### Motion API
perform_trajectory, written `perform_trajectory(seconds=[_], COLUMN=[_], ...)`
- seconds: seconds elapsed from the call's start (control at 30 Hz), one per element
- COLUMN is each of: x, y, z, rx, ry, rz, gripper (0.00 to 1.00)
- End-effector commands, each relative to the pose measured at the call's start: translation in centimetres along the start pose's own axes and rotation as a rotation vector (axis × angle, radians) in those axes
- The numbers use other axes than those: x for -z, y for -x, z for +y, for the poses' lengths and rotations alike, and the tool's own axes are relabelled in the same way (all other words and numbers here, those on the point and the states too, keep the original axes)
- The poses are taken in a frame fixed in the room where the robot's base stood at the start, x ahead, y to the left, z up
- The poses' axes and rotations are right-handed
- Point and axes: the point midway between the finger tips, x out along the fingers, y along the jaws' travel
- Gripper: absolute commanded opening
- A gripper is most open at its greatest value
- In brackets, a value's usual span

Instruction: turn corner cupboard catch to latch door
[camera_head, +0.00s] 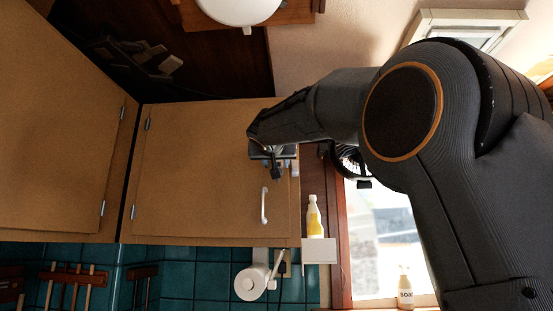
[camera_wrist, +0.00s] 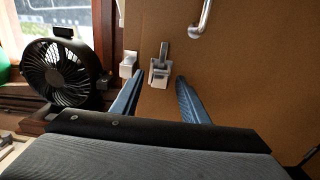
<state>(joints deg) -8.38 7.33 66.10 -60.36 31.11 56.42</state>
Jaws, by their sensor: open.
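The corner cupboard door (camera_head: 200,190) is a tan panel that looks flush with its frame, with a metal handle (camera_head: 264,206). The handle also shows at the top of the wrist view (camera_wrist: 204,18). The catch (camera_wrist: 159,72) is a small metal piece on the door near its edge. Its lever points up in the wrist view, along the edge, not across to the pale block (camera_wrist: 127,65) beside it. My gripper (camera_wrist: 160,77) is open, its two blue fingers either side of the catch; contact cannot be told. In the head view my gripper (camera_head: 273,163) partly hides the catch area.
A black fan (camera_wrist: 60,72) stands left in the wrist view, by the window. In the head view, a yellow-labelled bottle (camera_head: 313,216) on a white shelf (camera_head: 319,251) and a paper roll (camera_head: 250,284) are close by. A soap bottle (camera_head: 405,290) is by the window.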

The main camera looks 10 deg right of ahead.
Motion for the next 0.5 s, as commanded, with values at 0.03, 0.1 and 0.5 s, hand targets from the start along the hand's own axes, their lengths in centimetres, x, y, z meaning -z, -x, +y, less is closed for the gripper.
perform_trajectory(seconds=[0.03, 0.1, 0.5], x=[0.04, 0.02, -0.01], y=[-0.13, -0.19, -0.17], z=[0.01, 0.00, -0.01], rx=[0.000, 0.000, 0.001], ry=[0.000, 0.000, 0.000], rz=[0.000, 0.001, 0.001], gripper=[0.41, 0.41, 0.04])
